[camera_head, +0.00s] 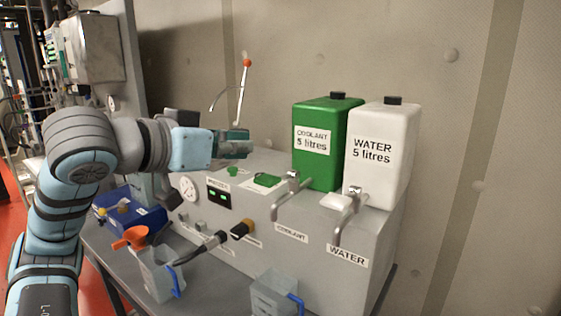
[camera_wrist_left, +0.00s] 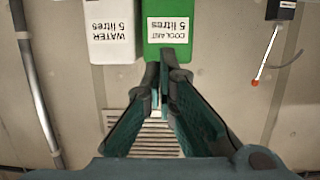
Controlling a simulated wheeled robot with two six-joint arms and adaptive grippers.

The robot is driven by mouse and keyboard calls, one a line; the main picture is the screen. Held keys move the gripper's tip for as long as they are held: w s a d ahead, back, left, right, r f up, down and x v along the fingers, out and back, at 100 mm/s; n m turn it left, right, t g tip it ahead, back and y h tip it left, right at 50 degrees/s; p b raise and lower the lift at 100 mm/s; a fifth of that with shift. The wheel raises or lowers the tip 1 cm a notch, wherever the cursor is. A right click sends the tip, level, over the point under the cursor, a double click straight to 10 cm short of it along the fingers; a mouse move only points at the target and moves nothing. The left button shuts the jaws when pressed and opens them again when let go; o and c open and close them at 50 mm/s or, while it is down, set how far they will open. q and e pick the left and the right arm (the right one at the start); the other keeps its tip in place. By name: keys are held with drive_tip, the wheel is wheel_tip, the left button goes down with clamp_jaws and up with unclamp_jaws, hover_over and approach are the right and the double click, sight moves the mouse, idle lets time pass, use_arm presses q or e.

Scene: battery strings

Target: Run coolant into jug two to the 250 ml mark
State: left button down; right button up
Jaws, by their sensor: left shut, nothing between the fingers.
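The green coolant tank (camera_head: 319,165) stands on the grey bench unit, and its label also shows upside down in the left wrist view (camera_wrist_left: 167,52). The coolant tap (camera_head: 287,194) sticks out of the unit's front above a COOLANT label. One clear jug (camera_head: 157,278) with a blue handle and an orange funnel stands at the left. Another clear jug (camera_head: 272,297) with a blue handle stands at the lower middle, cut by the frame's edge. Jug numbers, marks and liquid levels cannot be read. My left gripper (camera_head: 246,145) is shut and empty, above the unit and left of the coolant tank.
The white water tank (camera_head: 380,155) and water tap (camera_head: 346,214) are right of the coolant ones. A red-tipped lever (camera_head: 244,80) rises behind my left gripper. A blue box (camera_head: 130,213) and a dark spout-like part (camera_head: 205,246) are near the left jug.

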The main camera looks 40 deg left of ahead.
use_arm(q)
drive_tip(key=s, duration=0.3)
drive_tip(key=p, duration=0.7)
hover_over(266, 181)
drive_tip(key=shift+w+f, duration=0.1)
drive_tip(key=shift+f, duration=0.6)
wheel_tip(266, 181, down, 4)
drive_tip(key=b, duration=0.2)
drive_tip(key=shift+a+b, duration=0.15)
drive_tip(key=shift+b, duration=0.2)
drive_tip(key=shift+s+f, duration=0.2)
drive_tip(key=shift+f, duration=0.2)
use_arm(e)
drive_tip(key=s+r, duration=0.1)
drive_tip(key=r, duration=0.1)
drive_tip(key=s+r, duration=0.1)
drive_tip(key=r, duration=0.1)
drive_tip(key=shift+s, duration=0.15)
use_arm(q)
drive_tip(key=shift+w, duration=0.15)
